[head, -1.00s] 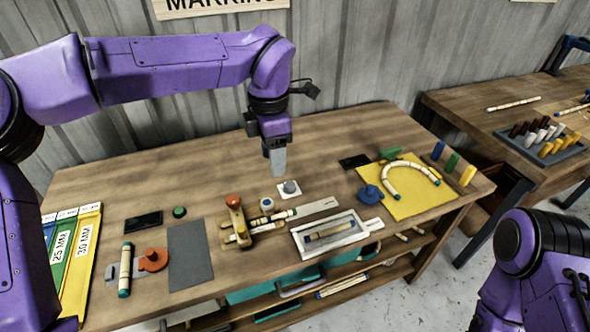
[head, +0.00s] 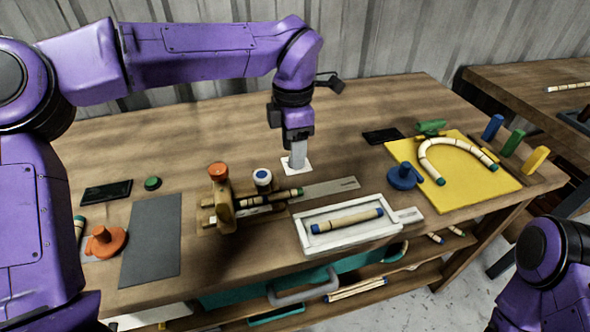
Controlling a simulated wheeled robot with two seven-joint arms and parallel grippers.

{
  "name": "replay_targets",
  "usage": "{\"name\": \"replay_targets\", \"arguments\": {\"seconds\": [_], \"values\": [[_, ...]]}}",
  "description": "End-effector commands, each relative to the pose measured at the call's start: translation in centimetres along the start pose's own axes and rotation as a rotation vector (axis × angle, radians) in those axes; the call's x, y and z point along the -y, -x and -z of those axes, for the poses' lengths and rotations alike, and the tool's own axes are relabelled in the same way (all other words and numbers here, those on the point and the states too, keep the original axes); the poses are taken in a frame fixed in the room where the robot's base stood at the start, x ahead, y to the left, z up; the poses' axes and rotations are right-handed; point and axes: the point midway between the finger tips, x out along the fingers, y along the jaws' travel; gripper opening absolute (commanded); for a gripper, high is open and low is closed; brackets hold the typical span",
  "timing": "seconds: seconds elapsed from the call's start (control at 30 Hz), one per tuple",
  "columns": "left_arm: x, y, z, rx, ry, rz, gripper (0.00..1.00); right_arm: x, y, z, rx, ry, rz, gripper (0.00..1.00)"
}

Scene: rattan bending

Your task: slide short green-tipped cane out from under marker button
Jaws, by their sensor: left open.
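A short cane (head: 280,197) with a green right tip lies in a wooden marking jig (head: 224,212), beside a grey strip. The jig has an orange-topped post (head: 218,171), and a blue-and-white button (head: 262,178) sits just behind the cane. The cane's left part is hidden by the jig. My left gripper (head: 298,164) is open and points down over a small white plate (head: 284,164), behind and right of the cane and apart from it. The grey button seen on that plate earlier is hidden by the gripper. My right gripper is out of view.
A white tray (head: 302,235) holding a blue-tipped cane stands front right of the jig. A yellow board (head: 450,195) with a bent cane is at right.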

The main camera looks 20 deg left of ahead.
Motion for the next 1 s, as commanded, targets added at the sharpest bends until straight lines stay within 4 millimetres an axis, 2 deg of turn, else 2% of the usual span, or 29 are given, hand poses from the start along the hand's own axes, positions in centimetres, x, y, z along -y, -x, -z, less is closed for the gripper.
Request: {"name": "replay_targets", "arguments": {"seconds": [0.03, 0.07, 0.37, 0.53, 1.0], "values": [[0.0, -1.5, 0.0, 0.001, 0.0, -0.001, 0.52, 0.1, -1.4, -0.6, 0.0, 0.0, 0.0, 0.43], [0.0, -1.6, 0.0, 0.001, 0.0, -0.001, 0.52, 0.1, -1.5, -0.6, 0.0, 0.0, 0.0, 0.43], [0.0, -1.2, 0.0, 0.001, 0.0, 0.0, 0.52, 0.1, -1.2, -0.5, 0.0, 0.0, 0.0, 0.43], [0.0, -2.1, 0.0, -0.001, -0.001, 0.0, 0.52, 0.1, -1.2, -0.5, 0.0, 0.0, 0.0, 0.43], [0.0, -10.4, 0.0, -0.001, -0.001, 0.001, 0.52, 0.1, -1.5, -0.6, 0.0, 0.0, 0.0, 0.43]]}}
